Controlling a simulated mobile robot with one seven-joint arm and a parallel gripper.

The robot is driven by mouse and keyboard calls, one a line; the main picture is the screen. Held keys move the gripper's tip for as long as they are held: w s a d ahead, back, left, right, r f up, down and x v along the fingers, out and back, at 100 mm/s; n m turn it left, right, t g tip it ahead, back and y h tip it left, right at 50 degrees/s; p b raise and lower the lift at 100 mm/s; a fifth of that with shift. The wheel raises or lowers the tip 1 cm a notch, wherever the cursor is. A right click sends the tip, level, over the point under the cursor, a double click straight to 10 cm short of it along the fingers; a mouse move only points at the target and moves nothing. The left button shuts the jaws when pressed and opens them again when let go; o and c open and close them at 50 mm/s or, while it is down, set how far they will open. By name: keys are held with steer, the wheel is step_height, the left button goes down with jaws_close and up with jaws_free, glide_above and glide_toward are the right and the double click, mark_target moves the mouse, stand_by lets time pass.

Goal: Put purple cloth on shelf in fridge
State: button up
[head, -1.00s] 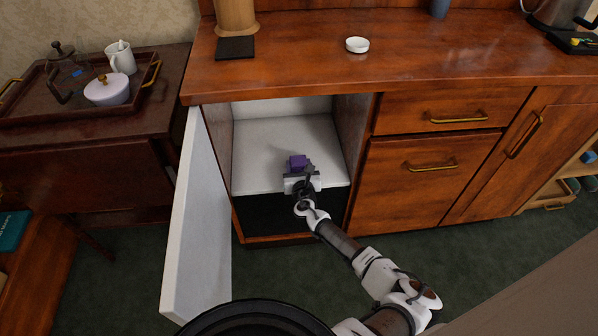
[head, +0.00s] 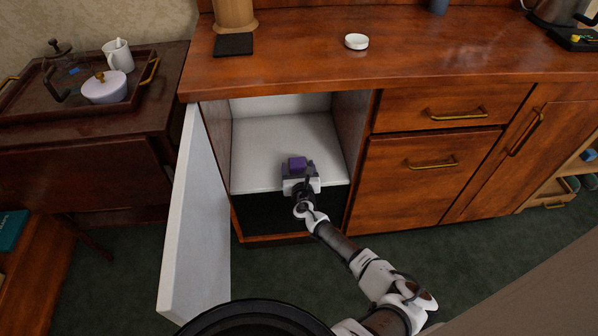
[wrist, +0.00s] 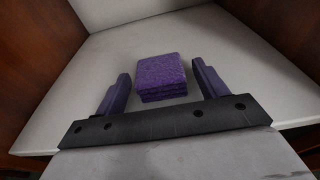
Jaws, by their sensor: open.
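The purple cloth (wrist: 161,76), a folded stack, lies on the white shelf (wrist: 245,75) inside the open fridge. It also shows in the head view (head: 297,164). My gripper (wrist: 160,88) is open, with one dark purple finger on each side of the cloth and a visible gap to both. In the head view my gripper (head: 298,172) is at the front part of the shelf (head: 258,148). The underside of the cloth is hidden.
The white fridge door (head: 198,220) stands open at the left. Cabinet side walls flank the shelf, and a dark space (head: 270,213) lies below it. The wooden counter (head: 290,65) overhangs above. The shelf behind the cloth is clear.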

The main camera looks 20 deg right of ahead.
steer(key=p+v, duration=0.1)
steer(key=v, duration=1.1)
steer(key=shift+r, duration=0.15)
